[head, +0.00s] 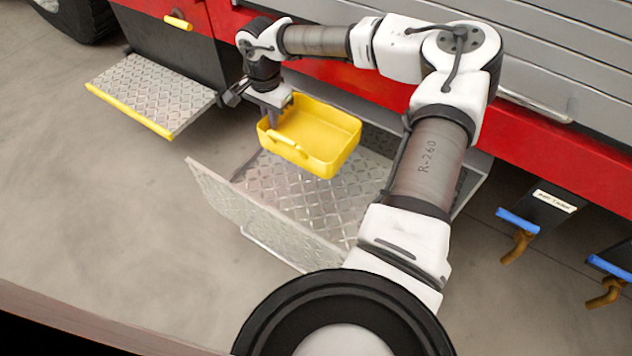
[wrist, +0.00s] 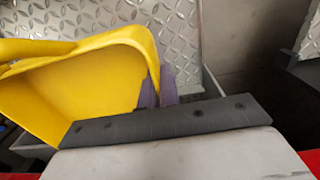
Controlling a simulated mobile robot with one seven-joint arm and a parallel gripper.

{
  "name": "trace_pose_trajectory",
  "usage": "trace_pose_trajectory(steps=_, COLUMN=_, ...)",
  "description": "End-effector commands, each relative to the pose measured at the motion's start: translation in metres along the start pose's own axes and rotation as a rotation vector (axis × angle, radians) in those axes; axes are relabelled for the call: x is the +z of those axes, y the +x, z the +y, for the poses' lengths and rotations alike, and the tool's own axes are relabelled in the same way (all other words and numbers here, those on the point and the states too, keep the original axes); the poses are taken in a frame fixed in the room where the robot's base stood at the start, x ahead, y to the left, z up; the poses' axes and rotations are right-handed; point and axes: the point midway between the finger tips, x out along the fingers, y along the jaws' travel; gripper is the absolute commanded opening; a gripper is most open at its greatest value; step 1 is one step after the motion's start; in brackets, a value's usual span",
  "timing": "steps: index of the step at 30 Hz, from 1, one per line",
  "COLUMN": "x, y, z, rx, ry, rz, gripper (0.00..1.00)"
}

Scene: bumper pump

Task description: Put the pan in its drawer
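The pan (head: 335,128) is a yellow rectangular tray with a raised handle on its near side. It hangs about level above the open drawer (head: 325,205), which has a diamond-plate floor and front. My gripper (head: 276,104) is at the pan's left rim, shut on its wall. In the wrist view the purple-grey fingers (wrist: 158,90) sit either side of the rim of the pan (wrist: 80,90). The patterned drawer floor (wrist: 175,30) lies behind it. The pan hides part of the drawer floor. The exact gap between pan and floor is unclear.
A diamond-plate step (head: 150,92) with a yellow edge juts out left of the drawer. The red truck side (head: 545,130) stands behind. Blue-handled valves (head: 518,220) hang at the right. Open concrete floor (head: 110,220) lies at the left and front.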

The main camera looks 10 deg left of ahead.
Motion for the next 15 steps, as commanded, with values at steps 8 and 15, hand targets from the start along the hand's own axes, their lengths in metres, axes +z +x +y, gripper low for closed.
trace_pose_trajectory(steps=8, x=0.0, y=0.077, z=0.001, rx=0.002, ry=0.001, rz=-0.003, gripper=0.0)
trace_pose_trajectory(steps=15, x=0.001, y=0.126, z=0.0, rx=0.0, ry=-0.001, rz=-0.001, gripper=0.0)
